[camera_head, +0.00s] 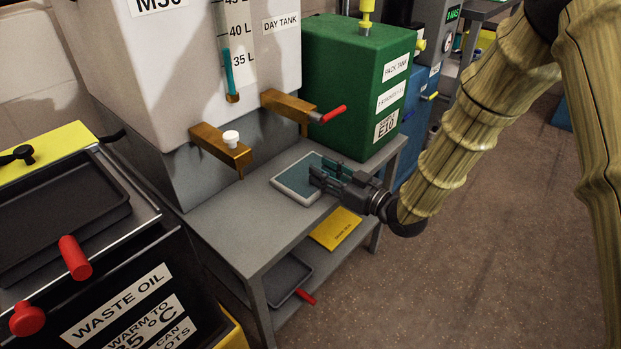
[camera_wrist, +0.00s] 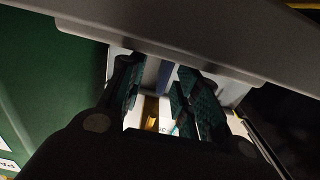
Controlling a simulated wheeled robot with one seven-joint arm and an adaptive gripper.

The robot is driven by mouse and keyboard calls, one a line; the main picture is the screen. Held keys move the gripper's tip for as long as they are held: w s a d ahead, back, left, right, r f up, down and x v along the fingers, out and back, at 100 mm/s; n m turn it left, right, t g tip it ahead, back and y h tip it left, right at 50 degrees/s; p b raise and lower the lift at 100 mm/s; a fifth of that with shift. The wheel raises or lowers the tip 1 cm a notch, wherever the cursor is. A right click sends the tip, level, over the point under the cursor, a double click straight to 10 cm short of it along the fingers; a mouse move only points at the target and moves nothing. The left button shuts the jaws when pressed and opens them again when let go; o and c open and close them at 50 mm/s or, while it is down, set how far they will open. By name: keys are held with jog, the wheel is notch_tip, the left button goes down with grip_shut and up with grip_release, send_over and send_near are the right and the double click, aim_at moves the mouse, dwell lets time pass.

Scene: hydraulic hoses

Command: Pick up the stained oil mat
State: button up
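A flat teal mat with a pale border (camera_head: 290,182), which looks like the oil mat, lies on the grey bench (camera_head: 225,225) below the brass taps. Stains on it are too small to make out. My gripper (camera_head: 318,174) reaches in from the right, its dark fingers over the mat's right part and hiding some of it. Whether the fingers touch the mat I cannot tell. In the wrist view the two textured fingers (camera_wrist: 158,98) stand apart with a gap between them, and nothing is seen held there.
The white tank's brass taps (camera_head: 222,150) overhang the bench behind the mat. A green pack tank (camera_head: 355,85) stands close behind my gripper. The waste oil unit (camera_head: 110,290) stands left. Floor at right is clear.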

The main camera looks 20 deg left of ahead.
grip_shut()
jog(key=shift+r, duration=0.1)
